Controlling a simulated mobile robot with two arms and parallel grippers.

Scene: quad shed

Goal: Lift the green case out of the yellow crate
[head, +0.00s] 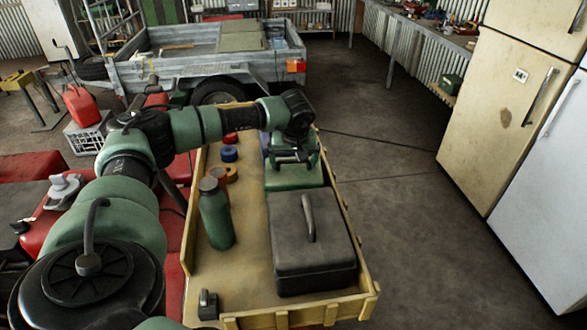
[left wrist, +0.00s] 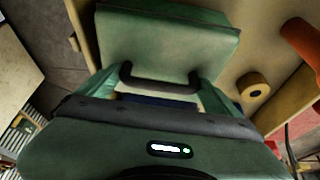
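The green case (head: 293,177) sits in the long yellow crate (head: 252,272), behind a dark grey toolbox. My left gripper (head: 292,157) is over the case and hides part of it. In the left wrist view, the case (left wrist: 165,40) has a dark arched handle (left wrist: 160,84). The left gripper's two fingers (left wrist: 158,88) stand wide apart, one near each end of the handle. I cannot tell whether they touch it. My right gripper is not in view.
The grey toolbox (head: 313,245) fills the crate's near right. Fridges (head: 503,110) stand at right, with open floor between.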

